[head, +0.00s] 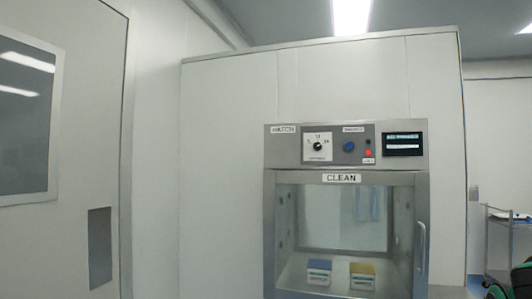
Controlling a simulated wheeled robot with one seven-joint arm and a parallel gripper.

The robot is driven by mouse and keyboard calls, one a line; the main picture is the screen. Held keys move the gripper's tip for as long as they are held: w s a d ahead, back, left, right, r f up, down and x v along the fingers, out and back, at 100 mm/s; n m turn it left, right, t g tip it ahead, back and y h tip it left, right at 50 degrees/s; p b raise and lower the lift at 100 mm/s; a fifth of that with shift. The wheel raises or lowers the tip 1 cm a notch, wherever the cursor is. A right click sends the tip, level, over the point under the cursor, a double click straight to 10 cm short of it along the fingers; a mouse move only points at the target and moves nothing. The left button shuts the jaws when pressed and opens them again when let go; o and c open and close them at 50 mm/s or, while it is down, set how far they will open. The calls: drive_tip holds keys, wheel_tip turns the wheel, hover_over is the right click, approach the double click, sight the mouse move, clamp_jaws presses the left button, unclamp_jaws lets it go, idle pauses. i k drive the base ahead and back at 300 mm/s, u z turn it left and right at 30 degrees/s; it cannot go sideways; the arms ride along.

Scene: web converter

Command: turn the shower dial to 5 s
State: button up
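The shower dial (318,146) is a small black knob on a white plate in the steel panel above the hatch. Marks are printed around it; one at the top seems to read 12, and the rest are too small to read. I cannot tell where its pointer stands. My gripper is not in view.
A blue knob (349,146), a red button (368,153) and a dark display (403,144) sit right of the dial. Below, the glazed hatch (340,225) marked CLEAN holds two boxes. A door (60,150) stands left, a cart (499,240) right.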

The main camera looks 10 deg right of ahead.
sight(317, 146)
drive_tip(key=u, duration=0.1)
drive_tip(key=i, duration=1)
drive_tip(key=z, duration=0.4)
